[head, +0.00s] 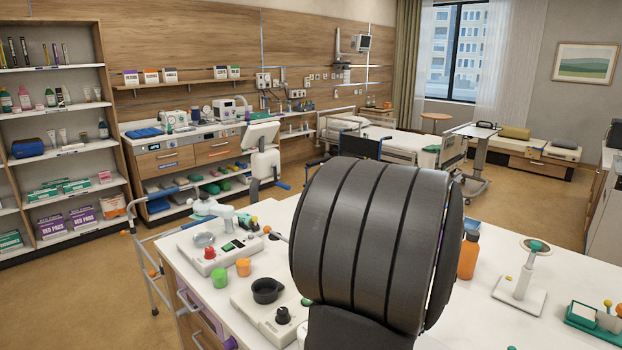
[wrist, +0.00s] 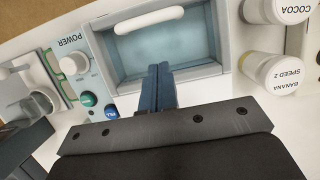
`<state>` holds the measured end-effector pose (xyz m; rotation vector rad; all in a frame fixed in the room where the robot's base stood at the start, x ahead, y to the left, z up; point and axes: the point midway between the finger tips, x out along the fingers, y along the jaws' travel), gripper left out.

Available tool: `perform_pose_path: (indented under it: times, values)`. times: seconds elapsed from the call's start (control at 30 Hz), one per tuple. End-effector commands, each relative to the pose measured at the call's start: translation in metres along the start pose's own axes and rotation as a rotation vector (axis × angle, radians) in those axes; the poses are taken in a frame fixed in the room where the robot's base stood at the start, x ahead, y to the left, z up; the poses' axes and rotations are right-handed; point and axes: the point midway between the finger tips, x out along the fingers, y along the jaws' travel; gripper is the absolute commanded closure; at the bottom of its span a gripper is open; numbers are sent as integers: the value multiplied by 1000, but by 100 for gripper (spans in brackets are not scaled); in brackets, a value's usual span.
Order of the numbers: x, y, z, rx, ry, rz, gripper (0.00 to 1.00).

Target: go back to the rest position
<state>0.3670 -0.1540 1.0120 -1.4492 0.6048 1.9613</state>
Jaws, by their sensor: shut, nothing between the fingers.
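My gripper (wrist: 158,70) shows in the wrist view. Its two dark blue fingers are together with nothing between them. The tips lie in front of the lower edge of a grey-framed, pale blue recess (wrist: 165,58) with a white handle across its top; I cannot tell whether they touch it. In the head view my own dark, ribbed arm link fills the middle and hides the gripper and part of the table behind it.
In the wrist view, a POWER-labelled panel (wrist: 97,75) is left, white containers (wrist: 270,74) right.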

Motion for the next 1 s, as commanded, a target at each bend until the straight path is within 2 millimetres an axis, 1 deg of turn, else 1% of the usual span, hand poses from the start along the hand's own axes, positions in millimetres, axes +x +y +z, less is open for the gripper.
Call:
perform_pose_path:
  times: [0.03, 0.1, 0.2, 0.23, 0.3, 0.43, 0.9, 0.93, 1.0]
  values:
    - [2, 0, 9, -2, 1, 0, 100]
    - [6, 0, 20, -2, 0, 0, 100]
    - [11, 0, 35, -2, -1, 0, 100]
    - [10, 0, 38, -2, 2, -1, 100]
    - [3, 0, 22, 1, 3, -2, 100]
    - [-11, 0, 2, 1, 8, -3, 100]
    - [-104, 0, 2, 0, 11, -4, 100]
    - [-108, 0, 3, 0, 9, -3, 100]
    - [-89, 0, 4, 0, 2, -1, 100]
